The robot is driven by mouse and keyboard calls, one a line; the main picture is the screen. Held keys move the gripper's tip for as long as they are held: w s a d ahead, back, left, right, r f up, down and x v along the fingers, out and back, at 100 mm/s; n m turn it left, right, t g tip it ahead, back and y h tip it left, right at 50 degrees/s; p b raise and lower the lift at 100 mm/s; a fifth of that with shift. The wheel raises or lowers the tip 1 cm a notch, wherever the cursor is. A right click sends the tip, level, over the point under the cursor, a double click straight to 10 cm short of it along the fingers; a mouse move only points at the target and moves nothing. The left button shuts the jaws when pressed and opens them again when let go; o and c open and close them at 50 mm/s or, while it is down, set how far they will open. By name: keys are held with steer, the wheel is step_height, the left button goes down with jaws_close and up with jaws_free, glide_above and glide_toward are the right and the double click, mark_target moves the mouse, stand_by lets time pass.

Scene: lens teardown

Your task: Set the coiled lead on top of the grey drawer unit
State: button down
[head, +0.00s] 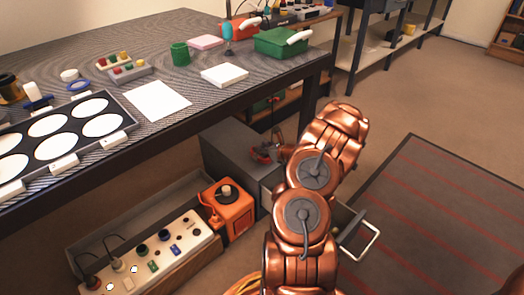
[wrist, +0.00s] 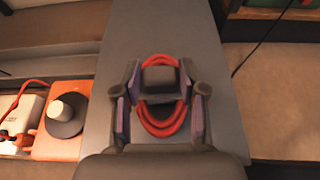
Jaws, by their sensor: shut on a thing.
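The coiled lead (wrist: 161,125) is a red loop bundle. It sits between the fingers of my gripper (wrist: 160,110) in the wrist view, and the fingers are shut on it. In the head view the lead (head: 264,153) shows as a small red bit by my gripper (head: 268,152), mostly hidden by the dark fingers. The grey drawer unit (head: 232,150) stands on the floor under the bench edge, and its top (wrist: 150,32) lies beneath my gripper in the wrist view. I cannot tell whether the lead touches that top. My arm hides the unit's right part in the head view.
A drawer handle (head: 362,240) sticks out at right. A striped mat (head: 440,215) lies right.

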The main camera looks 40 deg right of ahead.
steer(key=shift+f, duration=0.1)
steer(key=c, duration=0.7)
jaws_free()
steer(key=shift+o, duration=0.2)
steer(key=shift+s+r, duration=0.1)
steer(key=shift+r, duration=0.1)
steer(key=p+v, duration=0.3)
steer(key=v, duration=0.9)
steer(key=shift+p, duration=0.4)
